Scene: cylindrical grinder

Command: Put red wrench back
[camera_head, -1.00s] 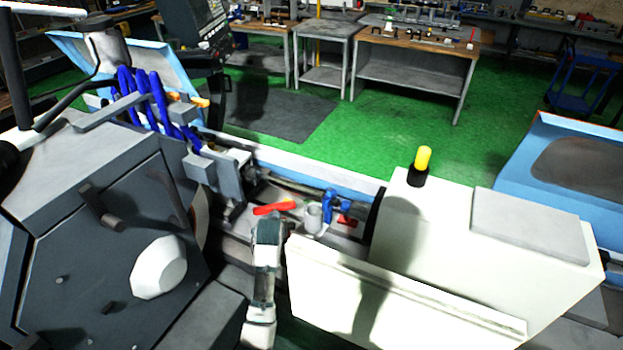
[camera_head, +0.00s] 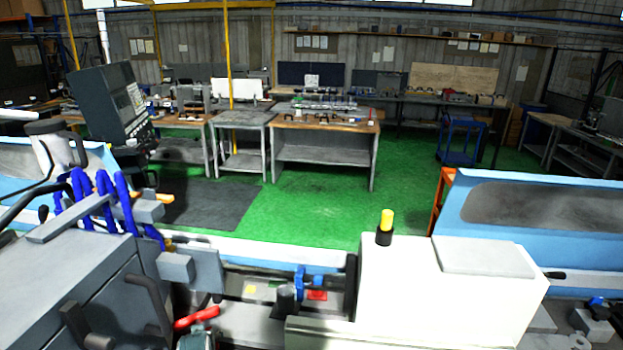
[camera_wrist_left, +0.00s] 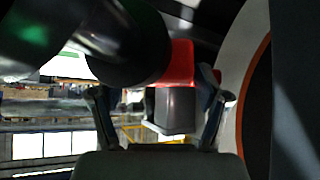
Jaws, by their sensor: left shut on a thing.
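The red wrench (camera_head: 196,318) is a short red bar low in the head view, slightly tilted, in front of the grinder's bed. My left gripper (camera_head: 195,338) is at the bottom edge, just under the wrench, with most of its arm cut off. In the left wrist view the red wrench (camera_wrist_left: 180,66) shows beyond my left gripper (camera_wrist_left: 160,108), which is shut on it. A dark round part hides some of the wrench there. A red patch (camera_head: 317,295) lies on the machine bed beside a blue part (camera_head: 301,285). My right gripper is not in view.
The grey grinder head (camera_head: 75,275) with blue hoses stands at left. A pale housing with a yellow lamp (camera_head: 387,220) stands at right. Beyond the machine, green floor (camera_head: 310,210) is open up to a wooden-topped workbench (camera_head: 325,122).

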